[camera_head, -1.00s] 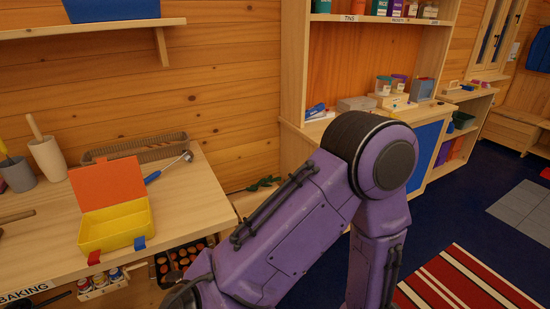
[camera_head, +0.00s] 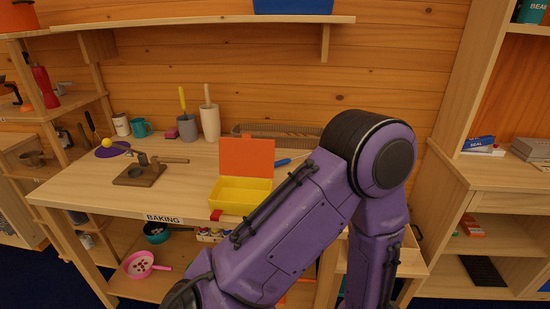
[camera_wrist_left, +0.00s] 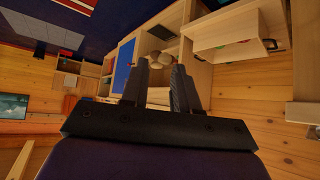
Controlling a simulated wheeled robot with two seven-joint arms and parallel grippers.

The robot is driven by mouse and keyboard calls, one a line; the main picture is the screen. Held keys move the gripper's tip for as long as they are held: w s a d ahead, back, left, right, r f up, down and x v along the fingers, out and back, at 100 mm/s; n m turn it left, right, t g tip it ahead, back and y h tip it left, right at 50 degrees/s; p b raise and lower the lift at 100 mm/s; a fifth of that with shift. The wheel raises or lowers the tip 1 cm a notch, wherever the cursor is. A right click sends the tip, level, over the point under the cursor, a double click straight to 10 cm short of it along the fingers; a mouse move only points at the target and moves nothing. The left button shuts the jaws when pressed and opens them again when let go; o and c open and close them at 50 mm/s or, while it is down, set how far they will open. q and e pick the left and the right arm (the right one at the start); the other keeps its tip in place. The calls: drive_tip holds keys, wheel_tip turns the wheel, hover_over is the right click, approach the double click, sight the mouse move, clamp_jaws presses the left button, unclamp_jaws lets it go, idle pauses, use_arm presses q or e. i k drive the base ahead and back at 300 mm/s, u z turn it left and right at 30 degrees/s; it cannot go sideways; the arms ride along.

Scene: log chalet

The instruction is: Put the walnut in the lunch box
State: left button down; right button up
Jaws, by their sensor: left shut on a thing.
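The lunch box (camera_head: 240,196) stands open on the baking counter in the head view, with a yellow base and a raised orange lid (camera_head: 247,157). My purple arm covers its right front part. In the left wrist view my left gripper (camera_wrist_left: 159,75) is shut on a small tan rounded thing (camera_wrist_left: 156,57) at its fingertips, which looks like the walnut. It is dim and partly hidden by the fingers. The left gripper is outside the head view, and my right gripper shows in neither view.
The baking counter (camera_head: 88,190) holds a nut press (camera_head: 140,173) at left, a grey cup with utensils (camera_head: 187,127), a white mortar (camera_head: 210,121) and a long basket (camera_head: 285,140) behind the box. A shelf (camera_head: 200,22) hangs above. Counter left of the box is partly clear.

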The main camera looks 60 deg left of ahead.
sight(243, 201)
drive_tip(key=u, duration=1.95)
